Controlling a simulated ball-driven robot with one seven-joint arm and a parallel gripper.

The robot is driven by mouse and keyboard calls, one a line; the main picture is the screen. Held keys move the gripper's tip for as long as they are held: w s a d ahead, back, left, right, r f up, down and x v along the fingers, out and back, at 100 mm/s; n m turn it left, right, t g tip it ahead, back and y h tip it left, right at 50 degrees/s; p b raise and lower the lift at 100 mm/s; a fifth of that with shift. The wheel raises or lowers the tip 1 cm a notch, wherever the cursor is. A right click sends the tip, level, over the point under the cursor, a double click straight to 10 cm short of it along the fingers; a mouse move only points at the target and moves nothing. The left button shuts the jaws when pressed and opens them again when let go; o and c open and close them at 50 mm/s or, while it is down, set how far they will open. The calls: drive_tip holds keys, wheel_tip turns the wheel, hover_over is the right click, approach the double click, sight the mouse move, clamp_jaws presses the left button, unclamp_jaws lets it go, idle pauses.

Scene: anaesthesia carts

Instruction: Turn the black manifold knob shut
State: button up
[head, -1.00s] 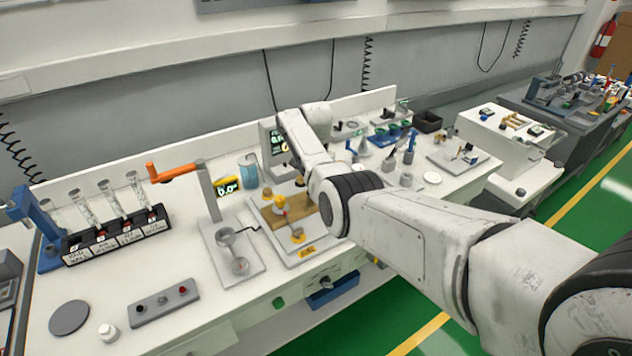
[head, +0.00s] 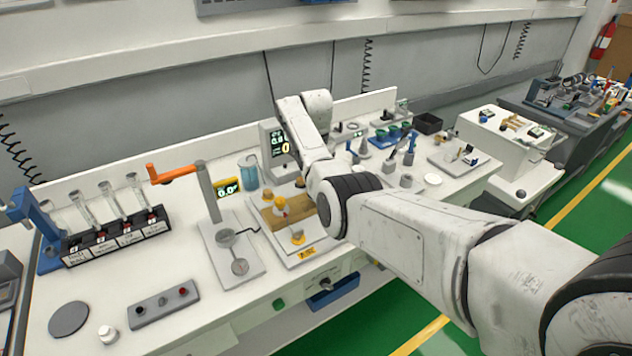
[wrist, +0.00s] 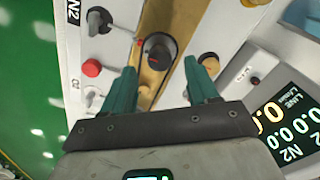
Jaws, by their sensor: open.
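The black knob (wrist: 158,50) sits on a brass-coloured manifold block (wrist: 152,78) in the wrist view. A dark lever-like bar and a small red mark show on or beside it. My gripper (wrist: 160,68) is open, with its two green fingers apart. In the picture the knob lies between and just beyond the fingertips, and I cannot tell the remaining depth. Nothing is held. In the head view the brass-coloured block (head: 282,213) is partly visible on the bench, while my arm covers the gripper and I cannot make out the knob.
In the wrist view a red knob (wrist: 91,67) and a grey-black knob (wrist: 98,20) lie left, an orange knob (wrist: 209,62) and a lit display (wrist: 285,122) right. An orange-handled stand (head: 208,192) and flowmeter tubes (head: 110,200) stand left in the head view.

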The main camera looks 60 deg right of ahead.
wheel_tip(320, 180, up, 7)
drive_tip(key=shift+r+b, duration=0.2)
drive_tip(key=shift+b, duration=0.25)
idle(0.4)
